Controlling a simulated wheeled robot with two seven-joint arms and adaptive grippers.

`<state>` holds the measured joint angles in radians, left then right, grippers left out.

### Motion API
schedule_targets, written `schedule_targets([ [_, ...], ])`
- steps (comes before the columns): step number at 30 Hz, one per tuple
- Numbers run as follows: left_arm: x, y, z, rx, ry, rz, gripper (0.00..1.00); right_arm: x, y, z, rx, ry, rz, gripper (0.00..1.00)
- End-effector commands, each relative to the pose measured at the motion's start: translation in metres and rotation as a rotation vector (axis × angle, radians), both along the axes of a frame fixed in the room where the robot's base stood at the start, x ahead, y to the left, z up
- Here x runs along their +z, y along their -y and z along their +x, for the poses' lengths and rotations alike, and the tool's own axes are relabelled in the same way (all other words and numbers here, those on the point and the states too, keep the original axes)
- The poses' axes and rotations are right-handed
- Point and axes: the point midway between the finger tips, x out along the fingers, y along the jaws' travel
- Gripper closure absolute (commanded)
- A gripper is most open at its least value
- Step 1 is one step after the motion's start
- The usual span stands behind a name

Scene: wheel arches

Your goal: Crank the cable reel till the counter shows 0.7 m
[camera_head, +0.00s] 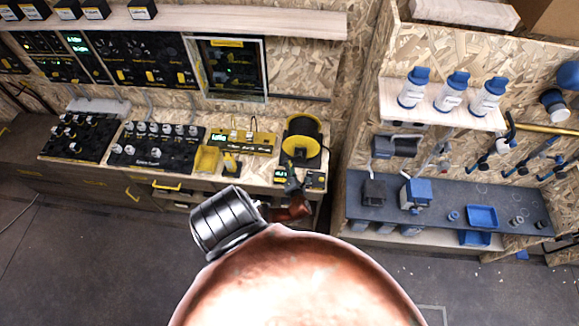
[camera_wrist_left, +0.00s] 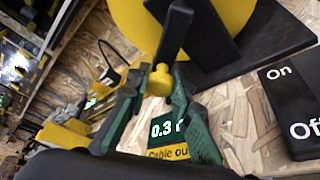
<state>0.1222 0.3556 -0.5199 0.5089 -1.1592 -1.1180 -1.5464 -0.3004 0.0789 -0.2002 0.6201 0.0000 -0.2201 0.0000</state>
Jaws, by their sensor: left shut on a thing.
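The cable reel (camera_head: 301,136), a yellow disc with black sides, stands at the right end of the left workbench. Its yellow face fills the top of the left wrist view (camera_wrist_left: 215,25). A black crank arm (camera_wrist_left: 172,38) comes off it with a yellow knob (camera_wrist_left: 160,80) at its end. My left gripper (camera_head: 291,184) is at the front of the reel, its green fingers (camera_wrist_left: 155,88) shut on the crank knob. The counter (camera_wrist_left: 166,128) below reads 0.3, its unit partly hidden by a finger. The label under it begins "Cable ou". My right gripper is not in view.
A black On/Off panel (camera_wrist_left: 295,105) lies right of the counter. On the bench left of the reel are a yellow device (camera_head: 243,141), a yellow bin (camera_head: 206,158) and black knob panels (camera_head: 155,147).

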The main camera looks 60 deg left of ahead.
Motion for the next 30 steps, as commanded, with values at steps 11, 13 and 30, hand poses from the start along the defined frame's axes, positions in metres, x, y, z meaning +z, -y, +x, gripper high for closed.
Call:
schedule_targets([
  [11, -0.0020, -0.0001, -0.0034, 0.003, -0.010, 0.002, 1.00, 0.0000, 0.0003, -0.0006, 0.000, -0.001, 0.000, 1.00],
  [13, -0.0020, -0.0001, -0.0034, 0.003, -0.009, 0.002, 0.79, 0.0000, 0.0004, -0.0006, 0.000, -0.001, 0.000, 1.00],
  [30, 0.0000, 0.0028, -0.0016, -0.001, -0.004, 0.003, 0.63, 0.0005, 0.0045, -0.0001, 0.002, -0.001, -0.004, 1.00],
])
